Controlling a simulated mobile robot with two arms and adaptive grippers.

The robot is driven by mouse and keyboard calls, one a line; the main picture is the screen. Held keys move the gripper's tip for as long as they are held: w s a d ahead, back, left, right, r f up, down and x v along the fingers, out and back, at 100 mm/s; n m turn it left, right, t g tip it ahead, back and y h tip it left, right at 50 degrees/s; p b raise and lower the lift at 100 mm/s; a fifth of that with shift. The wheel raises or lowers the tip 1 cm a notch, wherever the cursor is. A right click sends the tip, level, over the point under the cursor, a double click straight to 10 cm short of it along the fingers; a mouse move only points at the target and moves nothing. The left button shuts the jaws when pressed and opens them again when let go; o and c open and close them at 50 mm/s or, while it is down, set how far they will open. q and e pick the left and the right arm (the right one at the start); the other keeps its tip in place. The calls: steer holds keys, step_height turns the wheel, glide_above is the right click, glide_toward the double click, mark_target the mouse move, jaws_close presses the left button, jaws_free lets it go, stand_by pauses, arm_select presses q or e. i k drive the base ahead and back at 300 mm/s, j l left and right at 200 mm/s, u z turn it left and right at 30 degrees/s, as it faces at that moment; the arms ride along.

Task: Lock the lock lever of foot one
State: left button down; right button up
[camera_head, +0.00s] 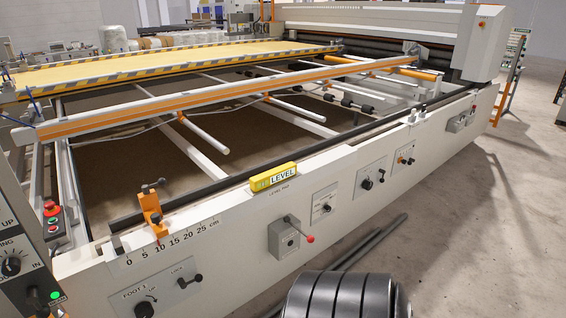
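The foot one panel (128,306) is on the front face of the white gantry beam at the lower left, marked "FOOT 1". A dark knob (148,300) sits on its left part. The lock lever (190,282), small and black, sits on its right part under the word "LOCK". The lever's arm slants up to the right, and I cannot tell from this whether it is locked.
A yellow level (274,177) lies on top of the beam. A box with a red-tipped lever (290,237) and more knob panels (325,203) line the front face to the right. An orange clamp (153,212) stands above the scale. Grey pipes (362,247) lie on the floor.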

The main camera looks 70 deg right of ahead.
mark_target(198, 278)
steer(key=z, duration=1.45)
